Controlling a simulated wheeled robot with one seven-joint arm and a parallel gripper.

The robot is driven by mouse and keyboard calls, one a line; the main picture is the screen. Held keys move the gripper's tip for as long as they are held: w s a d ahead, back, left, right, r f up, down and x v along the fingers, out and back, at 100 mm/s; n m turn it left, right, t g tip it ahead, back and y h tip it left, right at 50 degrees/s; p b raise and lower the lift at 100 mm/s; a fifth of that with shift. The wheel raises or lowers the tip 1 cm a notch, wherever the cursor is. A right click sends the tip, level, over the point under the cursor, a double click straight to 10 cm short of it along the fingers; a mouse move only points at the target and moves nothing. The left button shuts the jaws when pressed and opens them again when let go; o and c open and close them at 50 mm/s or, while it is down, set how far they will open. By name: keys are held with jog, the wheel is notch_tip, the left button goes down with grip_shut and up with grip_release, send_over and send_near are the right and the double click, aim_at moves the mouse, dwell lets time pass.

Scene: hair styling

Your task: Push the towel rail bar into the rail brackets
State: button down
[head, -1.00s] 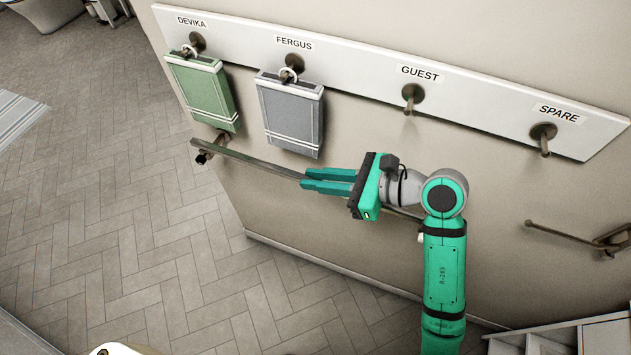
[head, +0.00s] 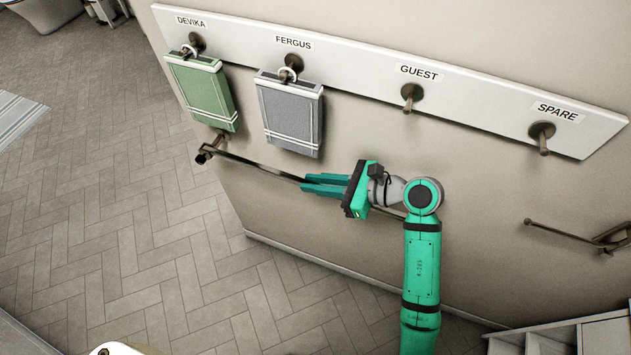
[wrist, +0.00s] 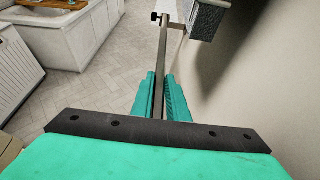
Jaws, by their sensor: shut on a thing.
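The dark metal towel rail bar (head: 255,165) runs along the wall below the hanging towels. My gripper (head: 304,184) is shut on the bar. In the wrist view the bar (wrist: 162,55) passes lengthwise between both fingers (wrist: 162,78). The left rail bracket (head: 206,152) is at the bar's far end, under the green towel. The bar's end appears to meet it, but I cannot tell how fully it is seated. The bracket also shows in the wrist view (wrist: 158,17). My arm hides the bar's right end and the right bracket.
A green towel (head: 203,95) and a grey towel (head: 289,115) hang from hooks above the bar. The GUEST hook (head: 411,95) and SPARE hook (head: 542,135) are empty. Another wall fixture (head: 575,236) projects at the right.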

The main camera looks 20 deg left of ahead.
jog(key=c, duration=1.7)
grip_release()
jog(key=shift+a, duration=0.1)
jog(key=v, duration=1.2)
